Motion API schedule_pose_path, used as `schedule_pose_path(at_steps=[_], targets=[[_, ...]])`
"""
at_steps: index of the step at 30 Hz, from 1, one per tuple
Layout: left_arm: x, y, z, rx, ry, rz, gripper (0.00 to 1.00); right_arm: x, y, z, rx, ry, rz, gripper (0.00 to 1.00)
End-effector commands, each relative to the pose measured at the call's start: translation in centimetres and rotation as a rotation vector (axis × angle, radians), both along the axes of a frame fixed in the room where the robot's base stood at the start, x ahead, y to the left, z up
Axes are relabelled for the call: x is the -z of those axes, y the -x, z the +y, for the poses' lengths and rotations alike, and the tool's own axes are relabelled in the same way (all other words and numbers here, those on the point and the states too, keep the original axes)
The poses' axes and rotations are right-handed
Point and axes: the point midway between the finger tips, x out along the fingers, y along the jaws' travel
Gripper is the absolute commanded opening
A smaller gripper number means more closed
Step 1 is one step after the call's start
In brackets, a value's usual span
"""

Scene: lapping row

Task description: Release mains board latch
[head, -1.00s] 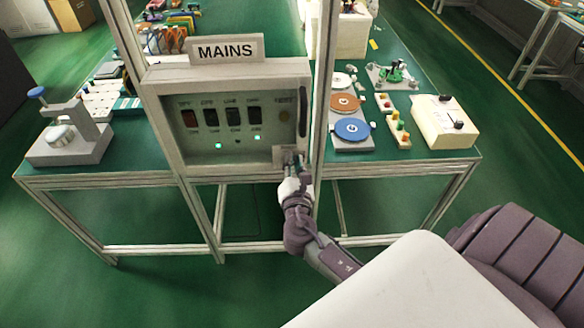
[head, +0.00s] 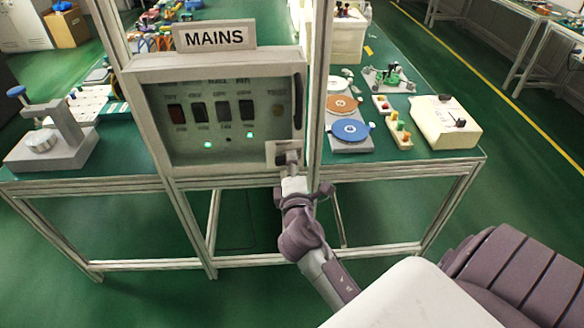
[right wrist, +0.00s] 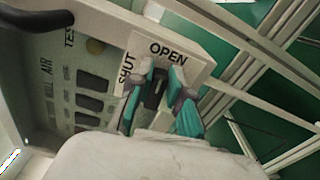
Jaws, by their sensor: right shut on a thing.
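The mains board (head: 159,151) is a pale box under a MAINS sign (head: 214,36), with a row of dark switches and two lit green lamps. Its latch sits on a pale plate (head: 281,152) at the lower right corner. My right gripper (head: 292,168) is at that plate. In the right wrist view, my right gripper (right wrist: 160,84) is shut on the dark latch (right wrist: 155,90), with a finger on each side. The words OPEN and SHUT show beside it. The latch's upper end lies below OPEN; its exact setting is partly hidden. My left gripper is not in view.
The board stands on a green bench between metal posts (head: 317,90). A grey press (head: 52,140) is at left. Blue (head: 350,132) and brown discs, small trays and a cream box (head: 445,122) are at right. The board's dark handle (head: 298,100) is above the latch.

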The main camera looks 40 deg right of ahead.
Motion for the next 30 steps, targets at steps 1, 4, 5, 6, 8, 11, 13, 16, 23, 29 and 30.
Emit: schedule_pose_path(at_steps=[1, 4, 5, 6, 8, 11, 13, 16, 23, 29, 30], targets=[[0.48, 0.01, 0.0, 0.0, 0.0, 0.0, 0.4, 0.26, 0.0, 0.0, 0.001, -0.025, -0.015, 0.0], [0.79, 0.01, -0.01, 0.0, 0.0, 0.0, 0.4, 0.3, 0.01, -0.03, 0.002, -0.061, -0.038, 0.0], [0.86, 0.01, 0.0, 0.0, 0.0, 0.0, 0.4, 0.31, 0.0, -0.04, 0.002, -0.071, -0.044, 0.0], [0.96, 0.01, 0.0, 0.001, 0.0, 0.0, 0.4, 0.31, 0.0, -0.04, 0.001, -0.082, -0.05, 0.0], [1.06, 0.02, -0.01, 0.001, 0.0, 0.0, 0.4, 0.31, 0.0, -0.04, 0.001, -0.095, -0.059, 0.0], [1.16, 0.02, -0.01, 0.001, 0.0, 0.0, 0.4, 0.28, 0.0, -0.03, 0.001, -0.11, -0.068, 0.0], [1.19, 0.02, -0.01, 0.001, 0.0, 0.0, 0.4, 0.26, 0.0, -0.02, 0.001, -0.117, -0.072, 0.0], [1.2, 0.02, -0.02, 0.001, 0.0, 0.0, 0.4, 0.25, 0.0, -0.02, 0.001, -0.121, -0.074, 0.0], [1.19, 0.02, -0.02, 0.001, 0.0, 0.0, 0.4, 0.24, 0.0, -0.01, 0.0, -0.122, -0.075, 0.0], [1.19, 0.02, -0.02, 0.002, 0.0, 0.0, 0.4, 0.25, -0.01, -0.01, 0.0, -0.121, -0.074, 0.36], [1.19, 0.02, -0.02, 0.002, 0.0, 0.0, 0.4, 0.24, -0.01, -0.01, 0.0, -0.121, -0.074, 0.43]])
